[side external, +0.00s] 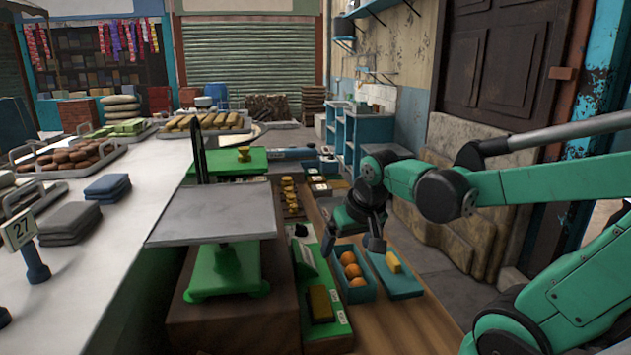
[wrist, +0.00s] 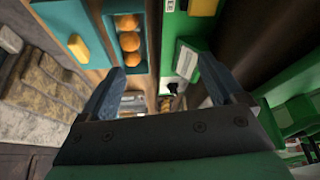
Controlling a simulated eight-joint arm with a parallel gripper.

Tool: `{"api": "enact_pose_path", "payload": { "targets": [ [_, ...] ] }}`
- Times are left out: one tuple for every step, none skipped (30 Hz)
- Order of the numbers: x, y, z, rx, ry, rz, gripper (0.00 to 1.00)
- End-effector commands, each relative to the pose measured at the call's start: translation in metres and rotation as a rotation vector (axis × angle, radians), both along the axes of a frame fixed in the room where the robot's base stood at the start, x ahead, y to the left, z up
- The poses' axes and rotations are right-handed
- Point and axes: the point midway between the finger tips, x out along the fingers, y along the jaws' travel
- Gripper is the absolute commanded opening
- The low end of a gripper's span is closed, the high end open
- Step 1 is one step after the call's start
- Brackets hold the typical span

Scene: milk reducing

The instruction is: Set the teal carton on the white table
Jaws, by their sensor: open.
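An open teal carton (side external: 358,296) with three oranges in it sits on the low wooden surface right of the green scale. It also shows at the top of the wrist view (wrist: 145,32). My gripper (side external: 351,242) hangs above and behind the carton, fingers pointing down. In the wrist view my gripper (wrist: 162,74) is open with nothing between its fingers, and the carton lies beyond the left fingertip, apart from it as far as I can tell. The white table (side external: 115,240) runs along the left side, higher than the carton.
A flat teal tray (side external: 405,284) with a yellow block (side external: 393,262) lies right of the carton. The green scale (side external: 226,272) with a grey plate stands between carton and table. Folded cloths (side external: 70,222) and trays occupy the table's far part.

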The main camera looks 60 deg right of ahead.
Motion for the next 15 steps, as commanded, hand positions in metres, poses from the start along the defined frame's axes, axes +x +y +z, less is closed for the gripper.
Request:
{"api": "enact_pose_path", "payload": {
  "targets": [
    [0.006, 0.026, 0.002, -0.014, -0.031, 0.123, 0.88],
    [0.009, 0.039, 0.003, -0.023, -0.05, 0.192, 0.88],
    [0.011, 0.057, 0.005, -0.032, -0.076, 0.277, 0.88],
    [0.012, 0.068, 0.006, -0.04, -0.094, 0.337, 0.88],
    [0.013, 0.079, 0.007, -0.046, -0.113, 0.39, 0.88],
    [0.013, 0.092, 0.008, -0.052, -0.133, 0.452, 0.88],
    [0.013, 0.099, 0.009, -0.057, -0.147, 0.492, 0.88],
    [0.013, 0.106, 0.009, -0.06, -0.157, 0.524, 0.88],
    [0.013, 0.112, 0.01, -0.064, -0.17, 0.556, 0.88],
    [0.012, 0.115, 0.01, -0.065, -0.176, 0.573, 0.88],
    [0.012, 0.117, 0.01, -0.067, -0.18, 0.583, 0.88],
    [0.012, 0.119, 0.011, -0.068, -0.183, 0.591, 0.88],
    [0.012, 0.119, 0.011, -0.068, -0.184, 0.592, 0.88],
    [0.012, 0.119, 0.011, -0.068, -0.184, 0.592, 0.88],
    [0.012, 0.118, 0.011, -0.068, -0.184, 0.59, 0.88]
  ]
}}
